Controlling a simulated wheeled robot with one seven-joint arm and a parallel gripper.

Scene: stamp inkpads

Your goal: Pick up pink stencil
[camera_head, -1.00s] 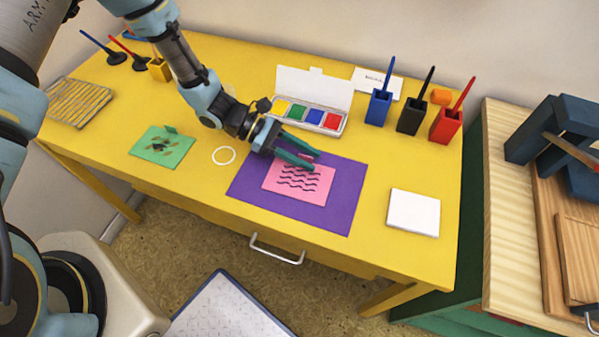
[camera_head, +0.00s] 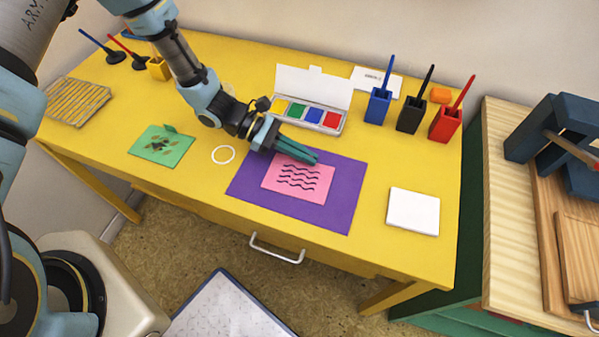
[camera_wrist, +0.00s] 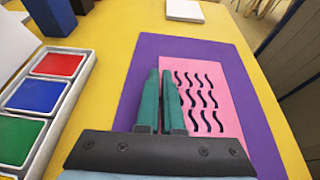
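The pink stencil (camera_head: 297,184) has black wavy cutouts and lies on a purple sheet (camera_head: 343,212) on the yellow table. It also shows in the wrist view (camera_wrist: 215,105), just right of my fingers. My gripper (camera_head: 312,157) is at the stencil's far edge, its two green fingers close together. In the wrist view, my gripper (camera_wrist: 160,75) has only a thin gap between the fingers. The stencil's small upright tab is hidden between them, so the gripper appears shut on it. The stencil looks flat on the sheet.
An open paint box (camera_head: 310,116) stands just behind my gripper. Blue (camera_head: 377,107), black (camera_head: 410,116) and red (camera_head: 445,125) holders stand at the back right. A green stencil (camera_head: 161,147) lies left, a white block (camera_head: 413,212) right.

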